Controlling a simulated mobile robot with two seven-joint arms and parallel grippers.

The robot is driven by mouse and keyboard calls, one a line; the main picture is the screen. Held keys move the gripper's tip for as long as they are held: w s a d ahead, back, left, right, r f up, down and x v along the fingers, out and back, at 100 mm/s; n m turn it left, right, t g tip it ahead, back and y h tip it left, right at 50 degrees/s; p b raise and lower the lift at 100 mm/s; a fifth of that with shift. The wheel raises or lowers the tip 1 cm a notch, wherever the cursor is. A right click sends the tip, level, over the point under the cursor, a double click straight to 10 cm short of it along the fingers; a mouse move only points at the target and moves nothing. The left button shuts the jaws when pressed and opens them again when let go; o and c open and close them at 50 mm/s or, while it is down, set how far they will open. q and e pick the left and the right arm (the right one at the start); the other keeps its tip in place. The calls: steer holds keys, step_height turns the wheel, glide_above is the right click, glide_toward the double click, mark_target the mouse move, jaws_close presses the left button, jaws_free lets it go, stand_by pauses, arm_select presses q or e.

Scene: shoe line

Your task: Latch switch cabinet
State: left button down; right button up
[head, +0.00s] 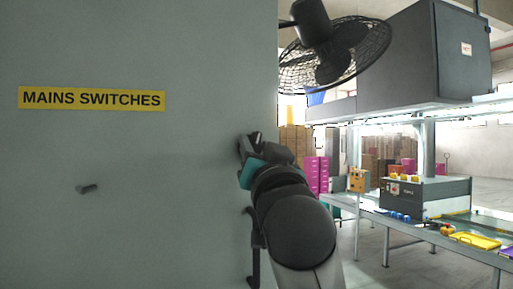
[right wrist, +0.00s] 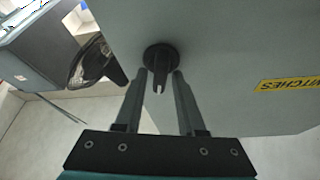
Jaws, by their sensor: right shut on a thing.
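The switch cabinet (head: 150,230) is a large grey-green panel filling the left of the head view, with a yellow MAINS SWITCHES label (head: 92,99). Its panel (right wrist: 220,50) also shows in the right wrist view. A round black latch knob (right wrist: 160,52) with a narrow grip sits near the panel's edge. My right gripper (head: 248,145) is at the cabinet's right edge in the head view. My arm hides the knob in the head view. My left gripper is not in view.
A caged fan (head: 335,50) hangs at the upper right beside a dark overhead cabinet (head: 425,50). A work line (head: 400,226) with a grey box (head: 425,197) and a yellow tray (head: 474,241) stands to the right.

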jaws_close()
steer(key=n+y+p, duration=0.1)
steer(key=n, duration=0.2)
steer(key=shift+r+y, duration=0.1)
steer(key=shift+y, duration=0.2)
steer(key=shift+n+g+y+p, duration=0.3)
steer(key=shift+n+y, duration=0.1)
steer(key=shift+n, duration=0.5)
steer(key=shift+o, duration=1.6)
jaws_free()
steer(key=shift+w, duration=0.1)
